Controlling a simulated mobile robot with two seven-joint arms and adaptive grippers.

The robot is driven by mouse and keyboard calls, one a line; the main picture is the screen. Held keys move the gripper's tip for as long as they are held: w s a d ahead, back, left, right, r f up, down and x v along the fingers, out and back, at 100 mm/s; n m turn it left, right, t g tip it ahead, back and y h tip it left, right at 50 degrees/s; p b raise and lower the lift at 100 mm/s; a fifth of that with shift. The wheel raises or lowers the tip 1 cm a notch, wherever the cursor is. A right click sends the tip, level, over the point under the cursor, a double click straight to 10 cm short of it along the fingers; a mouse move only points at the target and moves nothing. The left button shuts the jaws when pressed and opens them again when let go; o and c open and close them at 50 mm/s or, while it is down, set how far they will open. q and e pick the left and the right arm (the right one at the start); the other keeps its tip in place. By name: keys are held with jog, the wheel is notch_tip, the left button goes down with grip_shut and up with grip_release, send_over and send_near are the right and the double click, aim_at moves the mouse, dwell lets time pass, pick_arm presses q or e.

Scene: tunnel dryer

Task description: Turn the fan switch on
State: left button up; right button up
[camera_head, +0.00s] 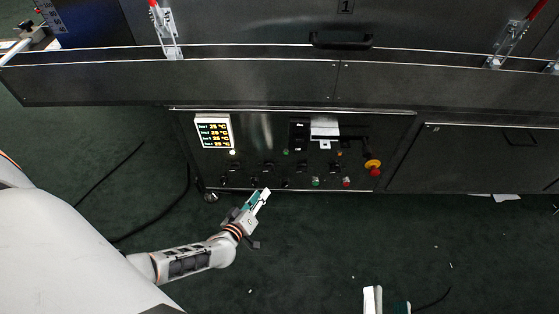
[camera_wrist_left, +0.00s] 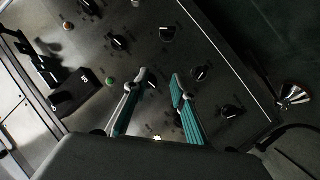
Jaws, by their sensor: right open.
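The dark control panel (camera_head: 262,130) carries several black rotary switches, among them one (camera_head: 268,167) in the middle rows. The labels are too small to read, so I cannot tell which is the fan switch. My left gripper (camera_head: 265,194) is just in front of the panel's lower edge. In the left wrist view its teal-padded fingers (camera_wrist_left: 159,78) are apart with nothing held. One rotary switch (camera_wrist_left: 198,74) shows right of the fingertips and another (camera_wrist_left: 118,43) beyond them. I cannot tell whether the fingers touch any switch. My right gripper (camera_head: 386,299) is open at the bottom edge, partly cut off.
A temperature display (camera_head: 213,131) is at the panel's left. A red-and-yellow emergency stop (camera_head: 372,165) is at its right. A dark ledge (camera_head: 250,78) runs above the panel. Black cables (camera_head: 160,228) lie on the green floor. The floor between my arms is mostly clear.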

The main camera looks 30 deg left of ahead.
pick_arm(q)
jog(key=d+r+m+h+p, duration=0.4)
jog(key=d+r+p, duration=0.3)
jog(key=r, duration=0.8)
jog(key=d, duration=0.3)
jog(key=shift+s+r+t, duration=0.25)
jog(key=shift+t, duration=0.15)
pick_arm(e)
notch_tip(320, 180, up, 16)
jog(key=w+n+t+y, duration=0.1)
jog(key=t, duration=0.1)
jog(key=shift+w+t, duration=0.3)
jog(key=shift+t, duration=0.1)
pick_arm(q)
jog(key=shift+d, duration=0.1)
